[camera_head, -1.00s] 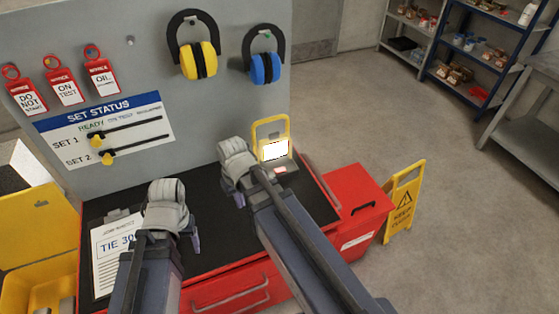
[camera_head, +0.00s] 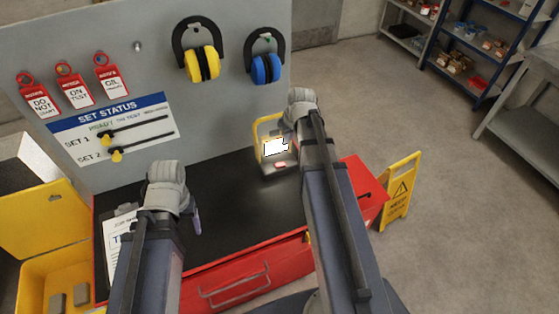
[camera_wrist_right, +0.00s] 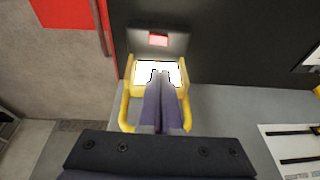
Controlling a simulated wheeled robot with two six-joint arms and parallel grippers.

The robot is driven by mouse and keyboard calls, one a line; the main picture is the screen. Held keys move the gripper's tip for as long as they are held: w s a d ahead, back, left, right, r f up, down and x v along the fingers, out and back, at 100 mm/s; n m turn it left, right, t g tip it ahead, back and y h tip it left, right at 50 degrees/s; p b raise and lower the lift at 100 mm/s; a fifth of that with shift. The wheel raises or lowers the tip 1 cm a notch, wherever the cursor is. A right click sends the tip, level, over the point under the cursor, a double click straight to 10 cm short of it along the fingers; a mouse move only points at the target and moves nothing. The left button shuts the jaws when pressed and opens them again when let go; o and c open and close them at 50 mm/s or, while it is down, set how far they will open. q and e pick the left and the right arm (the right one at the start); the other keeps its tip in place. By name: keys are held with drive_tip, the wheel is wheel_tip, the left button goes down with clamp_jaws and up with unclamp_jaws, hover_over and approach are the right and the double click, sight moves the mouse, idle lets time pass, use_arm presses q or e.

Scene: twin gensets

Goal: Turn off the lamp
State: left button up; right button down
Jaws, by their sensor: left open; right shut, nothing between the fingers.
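The lamp (camera_head: 276,149) is a small work light with a yellow frame and a bright, lit white panel. It stands at the back right of the black bench top, by the grey board. It also shows in the right wrist view (camera_wrist_right: 140,72), with a red button (camera_wrist_right: 158,40) on its base. My right gripper (camera_wrist_right: 160,76) is shut and empty, its fingertips in front of the lit panel; contact cannot be told. In the head view my right wrist is just right of the lamp. My left gripper (camera_head: 190,222) is open above the bench's left part, apart from the lamp.
The grey board (camera_head: 225,110) behind holds yellow ear defenders (camera_head: 202,64), blue ear defenders (camera_head: 265,68), red tags (camera_head: 72,88) and a status panel (camera_head: 110,130). A clipboard (camera_head: 112,240) lies at the left. A yellow floor sign (camera_head: 400,185) stands right. The middle bench top is clear.

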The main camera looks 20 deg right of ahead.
sight(278, 165)
use_arm(q)
wheel_tip(278, 165, down, 13)
drive_tip(key=b, duration=1.2)
drive_tip(key=shift+r+b, duration=0.1)
drive_tip(key=shift+b, duration=0.3)
use_arm(e)
drive_tip(key=x, duration=0.8)
drive_tip(key=s+x, duration=0.1)
drive_tip(key=x, duration=0.4)
drive_tip(key=shift+a+f, duration=0.15)
drive_tip(key=shift+f, duration=0.05)
use_arm(q)
drive_tip(key=shift+f+b, duration=0.4)
use_arm(e)
drive_tip(key=shift+f, duration=0.4)
drive_tip(key=shift+a, duration=0.1)
